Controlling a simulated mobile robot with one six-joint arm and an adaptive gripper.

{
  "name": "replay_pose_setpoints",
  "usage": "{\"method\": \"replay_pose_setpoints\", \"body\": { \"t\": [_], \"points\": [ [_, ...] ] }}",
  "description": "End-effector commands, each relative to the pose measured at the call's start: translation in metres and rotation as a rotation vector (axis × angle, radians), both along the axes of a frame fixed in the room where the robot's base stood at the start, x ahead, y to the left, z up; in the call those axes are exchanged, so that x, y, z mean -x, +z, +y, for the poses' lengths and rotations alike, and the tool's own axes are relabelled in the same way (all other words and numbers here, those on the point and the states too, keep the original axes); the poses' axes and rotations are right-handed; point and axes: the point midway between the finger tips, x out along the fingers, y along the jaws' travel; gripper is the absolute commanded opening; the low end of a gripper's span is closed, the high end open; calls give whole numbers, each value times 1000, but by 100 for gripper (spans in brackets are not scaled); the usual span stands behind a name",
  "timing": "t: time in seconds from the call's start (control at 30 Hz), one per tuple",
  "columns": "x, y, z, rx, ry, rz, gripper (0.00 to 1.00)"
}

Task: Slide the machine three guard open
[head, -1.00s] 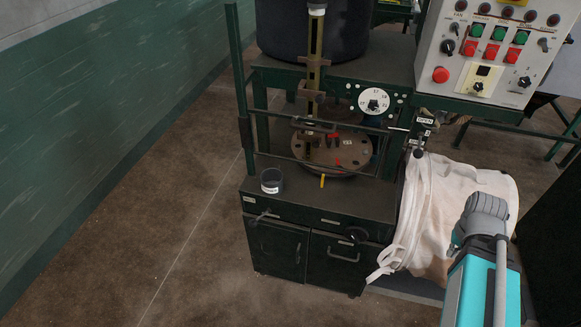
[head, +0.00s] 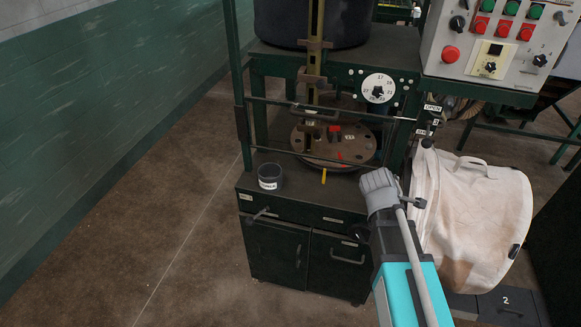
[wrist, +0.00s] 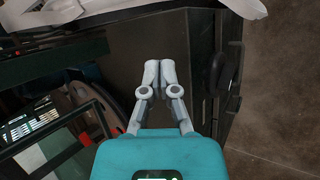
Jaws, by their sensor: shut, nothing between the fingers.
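The guard is a thin dark frame (head: 300,152) across the front of the machine, with a small bar handle (head: 315,112) near its top. It spans the round brown plate (head: 335,147) between the left post and the right post. An "OPEN" label (head: 432,107) is on the right post. My gripper (wrist: 160,68) is shut and empty in the wrist view, its fingertips together over a dark panel. Part of a dark frame (wrist: 95,112) shows left of it, apart from the fingers. In the head view my arm's grey end stands before the machine's right side; the fingertips cannot be made out.
A white bag (head: 470,205) bulges at the right, close to my arm. A control panel (head: 500,40) overhangs above it. A dark cup (head: 270,177) sits on the machine's front ledge. Bare floor (head: 150,215) lies to the left.

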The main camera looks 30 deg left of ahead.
Motion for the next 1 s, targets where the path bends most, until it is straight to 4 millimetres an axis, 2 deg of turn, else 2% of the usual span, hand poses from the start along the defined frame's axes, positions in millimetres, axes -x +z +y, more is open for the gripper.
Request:
{"method": "replay_pose_setpoints", "body": {
  "t": [0.03, 0.33, 0.47, 0.7, 0.8, 0.9, 1.0],
  "points": [
    [-3, -8, 20, 45, 80, -17, 0],
    [-1, -13, 128, 365, 545, -140, 0],
    [8, -14, 178, 517, 736, -203, 0],
    [37, -15, 267, 805, 1043, -330, 0],
    [50, -15, 296, 903, 1132, -374, 0],
    [60, -14, 315, 975, 1195, -409, 0],
    [67, -13, 327, 1020, 1229, -429, 0]
  ]
}}
